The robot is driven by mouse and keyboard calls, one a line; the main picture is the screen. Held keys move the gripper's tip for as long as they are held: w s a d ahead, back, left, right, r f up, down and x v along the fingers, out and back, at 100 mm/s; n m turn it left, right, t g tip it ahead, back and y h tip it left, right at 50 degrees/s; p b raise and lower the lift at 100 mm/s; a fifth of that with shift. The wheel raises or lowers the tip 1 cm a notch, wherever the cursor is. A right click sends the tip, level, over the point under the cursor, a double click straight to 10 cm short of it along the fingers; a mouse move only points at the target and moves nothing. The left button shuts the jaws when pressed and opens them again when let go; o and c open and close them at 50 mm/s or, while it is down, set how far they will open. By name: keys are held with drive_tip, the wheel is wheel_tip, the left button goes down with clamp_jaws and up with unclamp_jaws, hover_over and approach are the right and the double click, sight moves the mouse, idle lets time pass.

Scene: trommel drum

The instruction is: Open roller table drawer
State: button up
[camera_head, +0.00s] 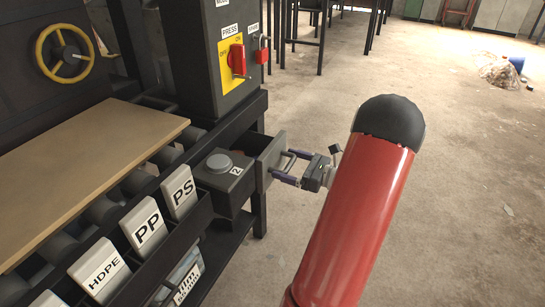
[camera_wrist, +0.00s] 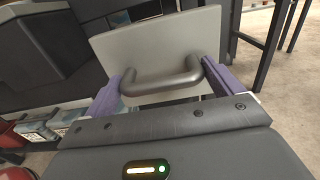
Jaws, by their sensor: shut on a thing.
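The drawer is in the end of the dark roller table (camera_head: 228,243). In the head view its grey front panel (camera_head: 266,163) stands out from the table's end, and part of the inside shows behind it, so it is at least partly open. A bar handle (camera_head: 292,156) sticks out from the panel. My gripper (camera_head: 285,168) is shut on this handle. In the wrist view the grey drawer front (camera_wrist: 155,42) and its curved handle (camera_wrist: 160,82) lie straight ahead, with a purple finger near each end of the handle. The finger contact is partly hidden.
A control cabinet with a red switch (camera_head: 237,60) stands behind. A wooden board (camera_head: 90,165) lies on the rollers; labelled bins (camera_head: 146,228) line the side. Open floor (camera_head: 460,190) is at right.

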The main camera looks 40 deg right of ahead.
drive_tip(key=v, duration=0.7)
drive_tip(key=shift+s+p, duration=0.2)
drive_tip(key=shift+p, duration=0.25)
drive_tip(key=shift+d, duration=0.1)
drive_tip(key=o, duration=1.1)
drive_tip(key=shift+s, duration=0.1)
drive_tip(key=v, duration=0.7)
drive_tip(key=shift+s+d, duration=0.2)
drive_tip(key=shift+s, duration=0.05)
